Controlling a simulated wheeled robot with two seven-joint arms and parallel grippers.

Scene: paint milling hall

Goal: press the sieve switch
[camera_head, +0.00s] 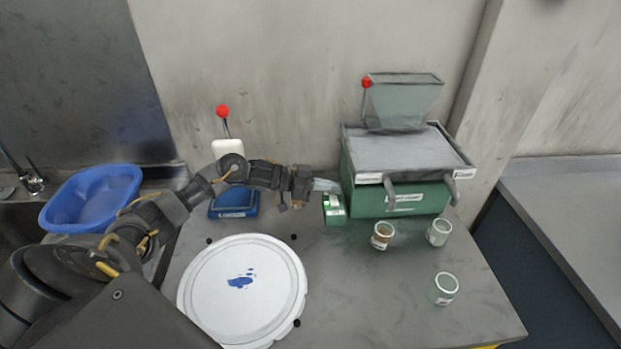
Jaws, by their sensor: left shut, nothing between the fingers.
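The sieve machine (400,199) is a green box with a pale flat top and a hopper (405,100) above it, at the back right of the table. A small green switch box (334,210) stands at its left side. My left gripper (327,185) is shut and empty. It points right, just above the switch box and close to the machine's left wall. I cannot tell whether its fingertips touch the box. The switch itself is too small to make out. My right gripper is not in view.
A white round lid (245,300) with blue stains lies at the front left. A blue device (235,204) with a red-knobbed lever stands behind my left arm. Small jars (382,235), (439,232), (443,289) stand at the right. A blue basin (90,200) sits in the sink.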

